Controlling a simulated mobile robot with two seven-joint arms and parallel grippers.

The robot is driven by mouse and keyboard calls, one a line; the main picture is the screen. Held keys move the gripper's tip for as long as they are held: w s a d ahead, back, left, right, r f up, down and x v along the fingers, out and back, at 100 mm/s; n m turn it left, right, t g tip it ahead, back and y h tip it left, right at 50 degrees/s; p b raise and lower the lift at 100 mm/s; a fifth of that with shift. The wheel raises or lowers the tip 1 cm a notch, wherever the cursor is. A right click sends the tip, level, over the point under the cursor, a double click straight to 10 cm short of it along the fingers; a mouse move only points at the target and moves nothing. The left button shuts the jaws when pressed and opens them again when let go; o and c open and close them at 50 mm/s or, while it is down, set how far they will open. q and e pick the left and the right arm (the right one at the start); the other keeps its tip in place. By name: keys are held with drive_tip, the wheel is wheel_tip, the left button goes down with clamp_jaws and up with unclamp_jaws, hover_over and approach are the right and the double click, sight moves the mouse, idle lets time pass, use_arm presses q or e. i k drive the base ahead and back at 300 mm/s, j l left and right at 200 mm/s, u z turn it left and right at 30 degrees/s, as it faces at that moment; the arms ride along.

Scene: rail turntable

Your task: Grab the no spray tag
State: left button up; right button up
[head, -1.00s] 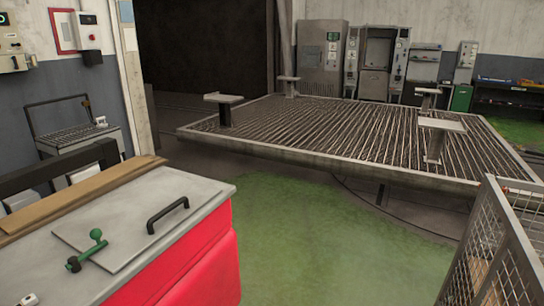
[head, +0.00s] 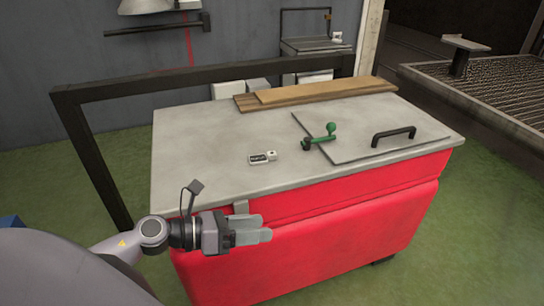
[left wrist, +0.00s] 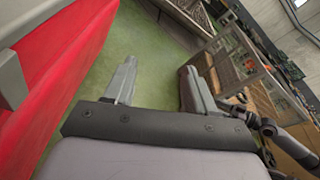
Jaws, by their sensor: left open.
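A small white tag with a dark label (head: 262,158) lies flat on the grey top of the red cabinet, left of the green handle; its lettering is too small to read. My left gripper (head: 268,229) is in front of the cabinet's red side, below the level of the top and nearer to me than the tag. In the left wrist view its two fingers (left wrist: 160,88) stand apart with nothing between them. The tag does not show in the left wrist view. My right gripper is not in view.
The cabinet top (head: 210,165) is mostly clear around the tag. A green crank handle (head: 320,138) and a black pull handle (head: 393,135) sit on its right. Wooden boards (head: 325,91) lie along the back. A black frame (head: 95,165) stands at the left.

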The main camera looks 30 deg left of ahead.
sight(261, 159)
drive_tip(key=i+j, duration=0.75)
drive_tip(key=j+u, duration=0.05)
